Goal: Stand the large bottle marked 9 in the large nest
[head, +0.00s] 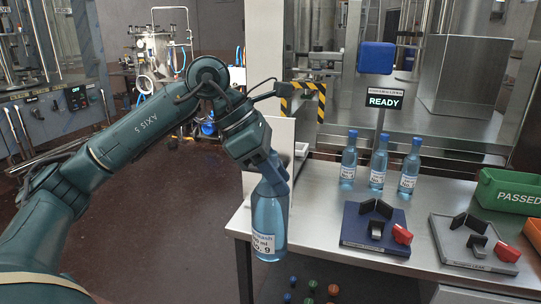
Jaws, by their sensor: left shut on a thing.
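A large blue bottle (269,218), its white label ending in "NO. 9", hangs upright from my left gripper (271,172). The gripper is shut on its upper part and hides the neck and cap. The bottle shows in front of the steel table's left front edge, with no contact visible under its base. Two nests with dark jaws and red clamps stand to its right, both empty: one on a blue base (360,241), one on a grey base (452,253). I cannot read which is the large nest. My right gripper is out of view.
Three smaller blue bottles (348,165) stand at the back of the steel table (317,207), near a READY sign (384,101). A green PASSED bin (504,190) and an orange bin (535,235) are at right. Coloured balls lie below the table. Clear tabletop lies left of the blue base.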

